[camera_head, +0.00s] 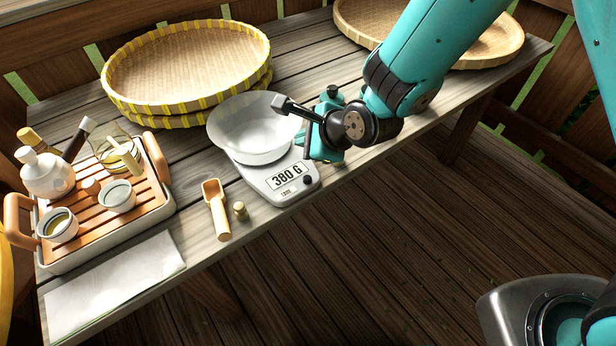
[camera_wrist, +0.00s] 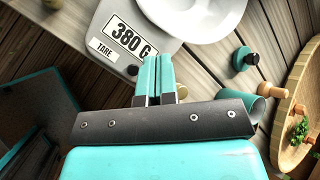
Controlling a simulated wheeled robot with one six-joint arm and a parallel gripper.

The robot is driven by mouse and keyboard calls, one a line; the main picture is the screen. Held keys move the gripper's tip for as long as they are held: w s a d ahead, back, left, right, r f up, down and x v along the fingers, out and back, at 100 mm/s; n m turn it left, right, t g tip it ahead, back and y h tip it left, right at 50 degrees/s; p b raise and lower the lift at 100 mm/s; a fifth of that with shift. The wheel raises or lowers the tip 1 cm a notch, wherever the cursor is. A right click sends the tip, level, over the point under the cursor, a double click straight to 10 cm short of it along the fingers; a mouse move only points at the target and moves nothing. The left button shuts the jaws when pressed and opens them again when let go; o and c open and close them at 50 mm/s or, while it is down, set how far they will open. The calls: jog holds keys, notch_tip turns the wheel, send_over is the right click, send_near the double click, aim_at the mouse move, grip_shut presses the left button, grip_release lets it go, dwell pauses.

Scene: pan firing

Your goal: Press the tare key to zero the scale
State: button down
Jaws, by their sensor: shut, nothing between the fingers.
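The scale (camera_head: 277,188) stands near the table's front edge with a white bowl (camera_head: 250,130) on it. Its display (camera_head: 287,176) reads 380 G, also legible in the wrist view (camera_wrist: 130,36). A small dark round key (camera_head: 308,180) sits by the display's corner. In the wrist view this key (camera_wrist: 132,70) is beside the TARE label (camera_wrist: 103,49). My gripper (camera_head: 308,150) is shut and empty, just right of the bowl and behind the key.
Left of the scale are a wooden scoop (camera_head: 217,208), a small brass-coloured piece (camera_head: 240,210) and a tea tray (camera_head: 160,200) with cups and a pot. A white cloth (camera_head: 115,285) lies in front. Stacked round baskets (camera_head: 185,70) stand behind. The floor in front is open.

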aim_at(307, 180)
notch_tip(307, 180, down, 8)
jog(key=b, duration=0.6)
jog(key=shift+f+b, duration=0.2)
jog(key=shift+b, duration=0.15)
dwell(1.4)
jog(key=shift+f, duration=0.4)
jog(key=shift+f+b, duration=0.4)
jog(key=shift+b, duration=0.05)
dwell(0.5)
jog(key=shift+r, duration=0.15)
jog(key=shift+r+p, duration=0.7)
jog(key=shift+p, duration=0.05)
jog(key=shift+r+p, duration=2.15)
jog(key=shift+r, duration=0.3)
